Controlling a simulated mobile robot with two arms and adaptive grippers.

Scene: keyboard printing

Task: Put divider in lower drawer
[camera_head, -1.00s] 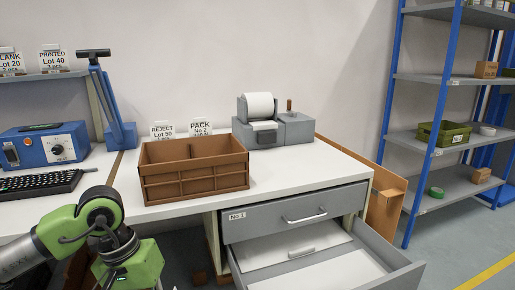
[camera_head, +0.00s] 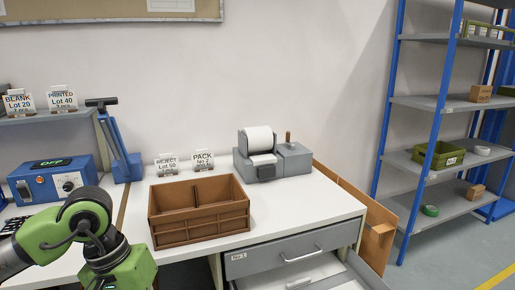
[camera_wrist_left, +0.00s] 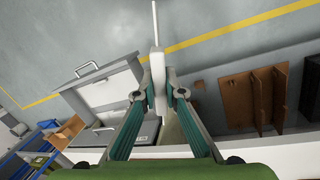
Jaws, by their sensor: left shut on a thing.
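My left gripper shows in the left wrist view (camera_wrist_left: 155,97), its two fingers shut on a thin white piece, seen nearly edge-on, that looks like the divider (camera_wrist_left: 156,62). The piece points up and away past the fingertips. In the head view only the green wrist of my left arm shows at the lower left; its fingers and the held piece are below the frame. The lower drawer (camera_head: 368,272) stands open under the shut drawer marked No 1 (camera_head: 262,262). In the wrist view the open drawer (camera_wrist_left: 120,82) is left of the fingers. My right gripper is not in view.
A brown two-compartment box (camera_head: 198,229) stands on the white table (camera_head: 290,225). A grey label printer (camera_head: 292,160) sits behind it. A blue shelf rack (camera_head: 385,130) is at the right. A brown slatted thing (camera_wrist_left: 240,100) shows right of the fingers in the wrist view.

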